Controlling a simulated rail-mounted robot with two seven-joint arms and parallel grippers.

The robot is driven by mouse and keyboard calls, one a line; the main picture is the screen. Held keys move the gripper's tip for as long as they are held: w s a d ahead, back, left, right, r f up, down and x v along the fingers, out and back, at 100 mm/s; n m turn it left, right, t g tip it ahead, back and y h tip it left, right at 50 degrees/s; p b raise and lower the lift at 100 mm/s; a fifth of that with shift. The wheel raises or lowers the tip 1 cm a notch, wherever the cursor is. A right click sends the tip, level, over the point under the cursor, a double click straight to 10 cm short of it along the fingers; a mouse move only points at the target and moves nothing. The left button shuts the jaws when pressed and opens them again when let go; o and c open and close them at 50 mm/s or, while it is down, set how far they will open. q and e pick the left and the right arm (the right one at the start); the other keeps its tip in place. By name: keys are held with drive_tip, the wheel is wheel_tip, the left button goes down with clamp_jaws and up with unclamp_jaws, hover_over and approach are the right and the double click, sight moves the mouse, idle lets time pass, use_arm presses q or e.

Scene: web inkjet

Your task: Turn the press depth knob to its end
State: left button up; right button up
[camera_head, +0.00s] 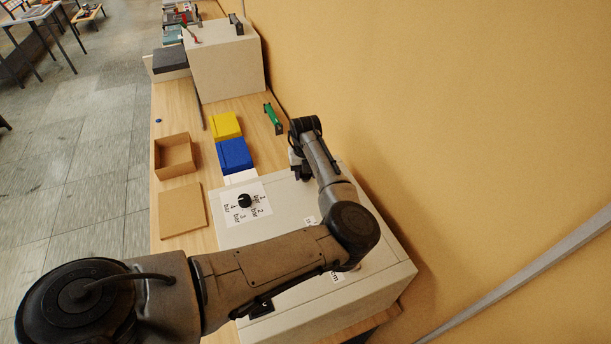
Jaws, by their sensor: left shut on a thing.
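A black round knob (245,200) stands on a white scale plate marked 1 to 4 bar, on top of a large pale box (285,208). No depth marking that I can read shows at this knob. My left arm crosses the box from the lower left and bends back toward its far end. My left gripper (300,172) is by the far right part of the box, away from the black knob. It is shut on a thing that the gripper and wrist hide. My arm covers much of the box top and partly hides another label. My right gripper is out of view.
Blue (235,155) and yellow (226,125) blocks, an open brown box (175,156) and a flat brown board (182,210) lie on the wooden bench. A green-handled thing (273,118) lies near the tan wall (450,120). A second pale box (225,70) stands farther back.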

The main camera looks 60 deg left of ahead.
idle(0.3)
use_arm(q)
drive_tip(key=o, duration=0.9)
drive_tip(key=shift+o, duration=0.2)
drive_tip(key=shift+r, duration=0.1)
wheel_tip(320, 180, up, 14)
drive_tip(key=b, duration=0.2)
